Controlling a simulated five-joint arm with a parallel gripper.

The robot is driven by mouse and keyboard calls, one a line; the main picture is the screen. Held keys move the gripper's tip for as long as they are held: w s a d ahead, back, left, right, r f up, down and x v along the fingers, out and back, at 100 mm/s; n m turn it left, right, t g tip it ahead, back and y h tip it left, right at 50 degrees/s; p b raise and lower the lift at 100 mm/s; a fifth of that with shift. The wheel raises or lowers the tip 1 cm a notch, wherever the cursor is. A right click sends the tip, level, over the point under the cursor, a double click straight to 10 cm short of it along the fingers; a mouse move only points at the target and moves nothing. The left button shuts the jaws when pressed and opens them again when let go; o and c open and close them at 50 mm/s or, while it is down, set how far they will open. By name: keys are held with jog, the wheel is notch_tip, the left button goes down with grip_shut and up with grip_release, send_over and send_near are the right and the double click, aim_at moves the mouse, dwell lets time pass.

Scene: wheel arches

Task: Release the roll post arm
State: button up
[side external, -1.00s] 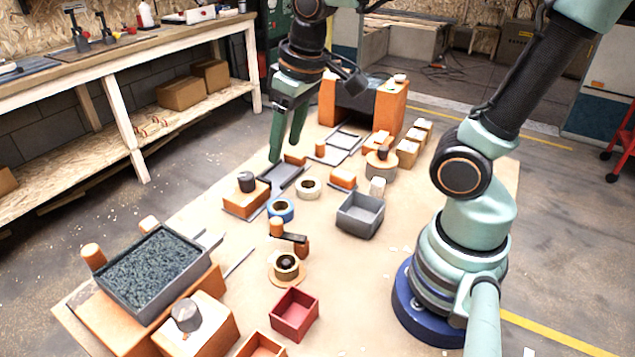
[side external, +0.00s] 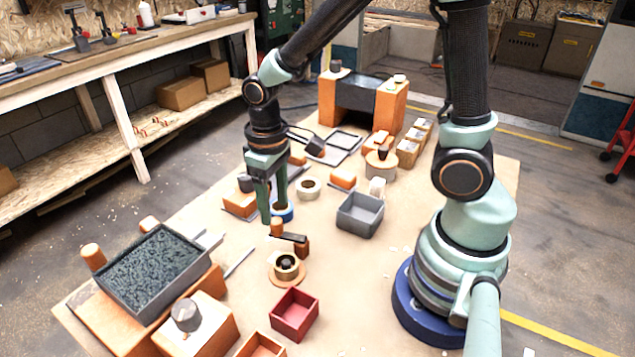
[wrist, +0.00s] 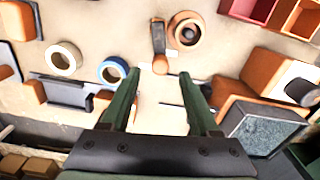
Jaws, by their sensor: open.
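The roll post arm is a dark bar (side external: 292,238) with an orange knob at one end and an orange-brown block at the other. In the wrist view the dark bar (wrist: 158,38) runs up the picture, its orange knob (wrist: 160,65) nearest the fingertips. A roll (side external: 287,264) on a round wooden base stands beside it; it also shows in the wrist view (wrist: 186,32). My gripper (side external: 272,212) is open, empty and pointing down, behind the knob in the side view. In the wrist view the knob lies just beyond the gap between the fingertips (wrist: 158,78). I cannot tell if they touch.
A blue-rimmed roll (side external: 283,211) sits close by my fingers. A grey bin (side external: 360,215) and a red bin (side external: 294,314) stand to the right and in front. A raised tray of dark material (side external: 153,268) stands at left.

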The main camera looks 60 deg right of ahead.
aim_at(276, 220)
jog(key=shift+f, duration=1.95)
grip_shut()
jog(key=shift+w+d+m, duration=0.1)
jog(key=shift+d+m, duration=0.25)
jog(key=shift+m, duration=0.5)
jog(key=shift+d+m, duration=0.35)
jog(key=shift+m, duration=0.5)
grip_release()
